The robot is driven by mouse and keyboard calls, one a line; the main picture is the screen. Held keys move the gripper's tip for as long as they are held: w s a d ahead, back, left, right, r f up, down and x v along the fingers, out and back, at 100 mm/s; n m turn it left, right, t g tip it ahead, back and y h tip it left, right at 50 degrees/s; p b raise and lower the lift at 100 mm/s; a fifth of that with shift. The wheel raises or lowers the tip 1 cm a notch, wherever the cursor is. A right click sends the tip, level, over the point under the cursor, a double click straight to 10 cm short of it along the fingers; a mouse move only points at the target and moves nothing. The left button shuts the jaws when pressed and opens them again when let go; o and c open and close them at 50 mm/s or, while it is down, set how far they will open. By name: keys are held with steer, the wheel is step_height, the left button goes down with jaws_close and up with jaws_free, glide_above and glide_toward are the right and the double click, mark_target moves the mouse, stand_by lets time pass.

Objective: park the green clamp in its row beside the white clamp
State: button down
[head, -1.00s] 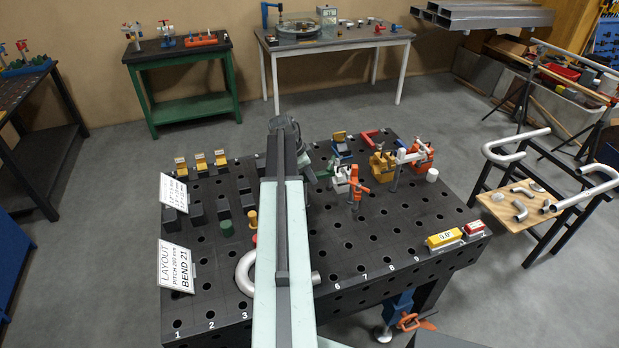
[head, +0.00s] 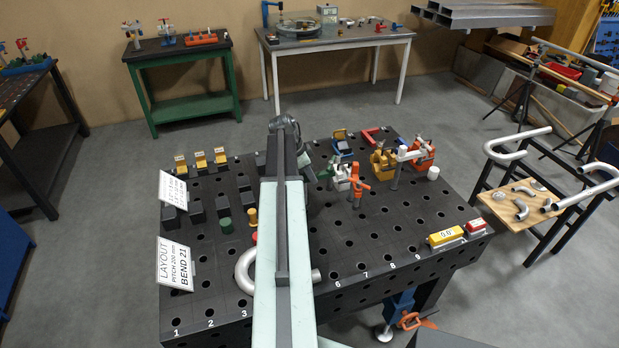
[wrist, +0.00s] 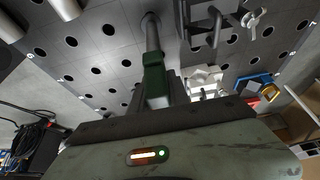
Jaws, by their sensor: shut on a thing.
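The green clamp (wrist: 154,78) is held in my gripper (wrist: 160,95) in the wrist view, its grey post reaching up the picture over the perforated table. In the head view my arm hides most of the gripper and the clamp. The white clamp (head: 342,176) stands on the table just right of my arm in the head view. It also shows in the wrist view (wrist: 204,78), right of the green clamp and apart from it in the picture. I cannot tell whether the green clamp's post touches the table.
An orange clamp (head: 357,183) is close in front, and a yellow clamp (head: 383,161) stands to the right. Free perforated table (head: 405,215) lies in front. A bent pipe (head: 243,270) rests left of my arm.

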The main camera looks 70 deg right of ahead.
steer(key=shift+f+b, duration=0.8)
steer(key=shift+f, duration=0.25)
steer(key=shift+f+b, duration=0.65)
steer(key=shift+b, duration=0.2)
steer(key=shift+a, duration=0.1)
steer(key=c, duration=1.2)
jaws_free()
steer(key=shift+o, duration=0.2)
